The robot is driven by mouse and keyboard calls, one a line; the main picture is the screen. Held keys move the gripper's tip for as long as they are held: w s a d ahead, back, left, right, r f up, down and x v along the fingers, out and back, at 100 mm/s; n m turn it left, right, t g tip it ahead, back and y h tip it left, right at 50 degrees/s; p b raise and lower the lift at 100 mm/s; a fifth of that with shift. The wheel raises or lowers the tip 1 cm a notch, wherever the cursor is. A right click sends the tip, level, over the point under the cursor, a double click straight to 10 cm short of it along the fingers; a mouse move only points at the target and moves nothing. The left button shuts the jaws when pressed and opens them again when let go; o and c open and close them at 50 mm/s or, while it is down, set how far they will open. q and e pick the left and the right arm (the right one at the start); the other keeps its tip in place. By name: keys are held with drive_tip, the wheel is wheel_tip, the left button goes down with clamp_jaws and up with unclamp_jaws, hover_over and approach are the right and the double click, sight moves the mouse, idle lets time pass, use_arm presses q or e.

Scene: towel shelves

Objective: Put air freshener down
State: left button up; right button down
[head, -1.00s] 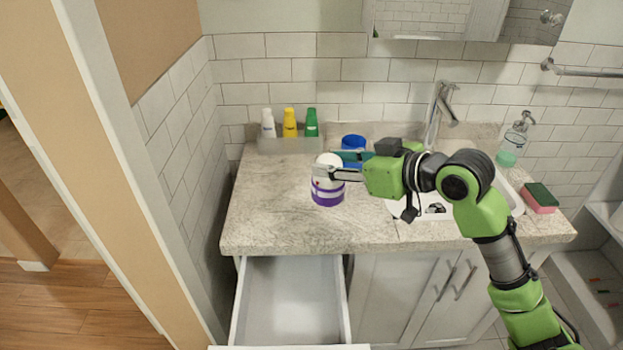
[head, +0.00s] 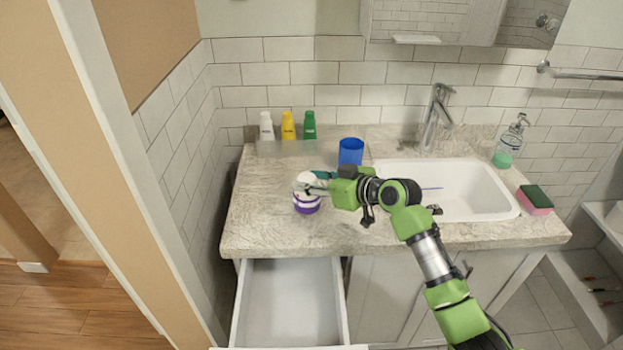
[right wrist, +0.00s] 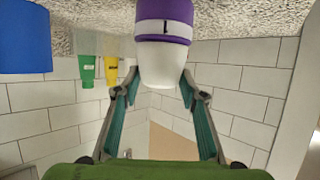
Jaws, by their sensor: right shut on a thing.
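The air freshener (head: 306,204) is a white and purple can, held upright at the left part of the countertop (head: 262,217). In the right wrist view, which is upside down, the air freshener (right wrist: 164,28) shows its purple band toward the counter and its white top between my fingers. My right gripper (head: 315,184) is shut on the white upper part; it also shows in the right wrist view (right wrist: 166,92). The can's base is at or very near the counter; I cannot tell whether it touches. My left gripper is out of view.
A blue cup (head: 351,151) stands behind the gripper. White, yellow and green bottles (head: 288,126) stand in a clear tray at the back left. The sink (head: 470,205), soap dispenser (head: 509,142) and sponge (head: 535,199) are right. An open, empty drawer (head: 290,300) is below.

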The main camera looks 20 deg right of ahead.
drive_tip(key=c, duration=1.7)
unclamp_jaws()
drive_tip(key=shift+f, duration=0.2)
drive_tip(key=o, duration=0.4)
drive_tip(key=shift+r, duration=0.2)
drive_tip(key=b+v, duration=0.1)
drive_tip(key=v, duration=1.1)
drive_tip(key=shift+s, duration=0.1)
